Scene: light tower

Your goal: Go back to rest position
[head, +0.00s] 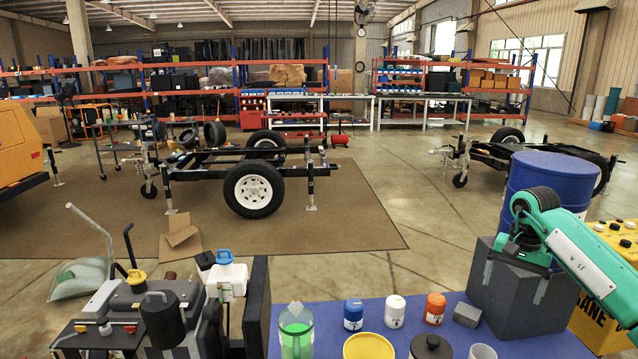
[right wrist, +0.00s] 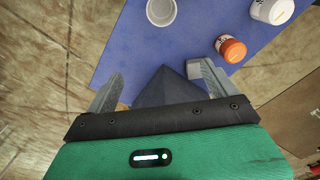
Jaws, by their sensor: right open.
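My right gripper (head: 515,278) is at the right of the head view, at the end of the teal arm and pointing down in front of the dark grey box (head: 483,297). The right wrist view shows the same gripper (right wrist: 156,74) with its two grey fingers spread apart and nothing held between them. A corner of the dark grey box (right wrist: 166,90) shows beyond the fingers; I cannot tell whether they touch it. My left gripper is not in view.
The blue tabletop (head: 395,312) holds a blue jar (head: 353,315), a white jar (head: 395,312), an orange jar (head: 434,309), a grey block (head: 467,315) and a green container (head: 296,333). A blue barrel (head: 540,180) stands behind the box. Equipment (head: 150,310) fills the lower left.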

